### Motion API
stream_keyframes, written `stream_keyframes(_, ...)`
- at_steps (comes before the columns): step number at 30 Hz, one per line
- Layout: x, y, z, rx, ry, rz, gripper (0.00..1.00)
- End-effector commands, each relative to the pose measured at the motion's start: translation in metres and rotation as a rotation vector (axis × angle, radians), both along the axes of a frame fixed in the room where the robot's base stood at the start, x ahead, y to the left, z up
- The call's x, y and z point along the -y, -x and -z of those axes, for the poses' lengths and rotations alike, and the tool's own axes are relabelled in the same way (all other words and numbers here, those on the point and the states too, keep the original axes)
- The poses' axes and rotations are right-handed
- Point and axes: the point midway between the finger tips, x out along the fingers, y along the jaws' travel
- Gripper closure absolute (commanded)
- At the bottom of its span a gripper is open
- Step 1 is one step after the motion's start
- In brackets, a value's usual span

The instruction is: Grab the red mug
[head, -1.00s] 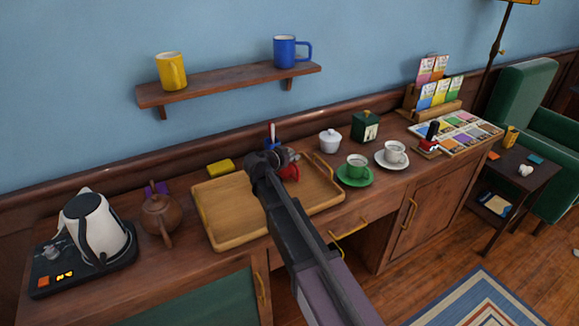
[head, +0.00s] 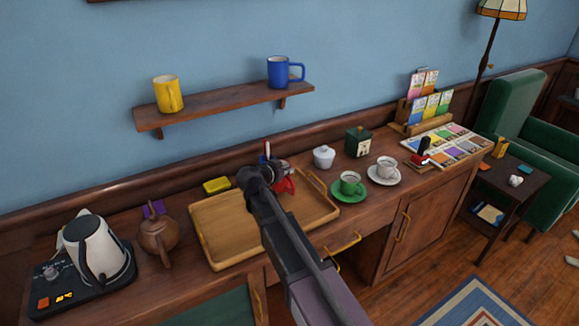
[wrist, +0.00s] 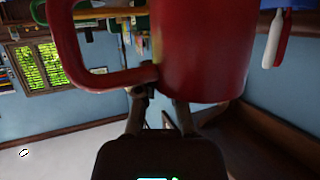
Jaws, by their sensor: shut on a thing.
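The red mug (head: 284,184) shows in the head view at my gripper, over the back right part of the wooden tray (head: 228,248). My arm hides part of it. In the wrist view the red mug (wrist: 205,50) fills the top middle, with its handle toward the left. My gripper (wrist: 163,105) is shut on the mug, with its two fingers reaching up to it. In the head view my gripper (head: 268,170) is small and dark, and its fingertips are hard to make out.
A white sugar bowl (head: 324,157), a green cup (head: 350,183) and a white cup (head: 386,167) stand right of the tray. A teapot (head: 158,235) and kettle (head: 97,250) stand left. A wall shelf (head: 230,107) holds a yellow mug (head: 168,94) and a blue mug (head: 282,72).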

Motion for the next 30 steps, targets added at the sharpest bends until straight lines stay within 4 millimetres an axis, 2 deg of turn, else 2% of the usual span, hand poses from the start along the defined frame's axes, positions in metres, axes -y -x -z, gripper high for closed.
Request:
stream_keyframes(1, 0.002, 0.019, -0.002, 0.001, 0.001, -0.002, 1.00)
stream_keyframes(6, 0.004, 0.059, -0.005, 0.001, 0.000, -0.002, 1.00)
stream_keyframes(15, 0.004, 0.113, -0.010, 0.001, 0.001, 0.000, 1.00)
stream_keyframes(21, 0.003, 0.131, -0.012, 0.001, 0.000, 0.000, 1.00)
stream_keyframes(30, 0.003, 0.136, -0.012, 0.001, 0.000, 0.001, 1.00)
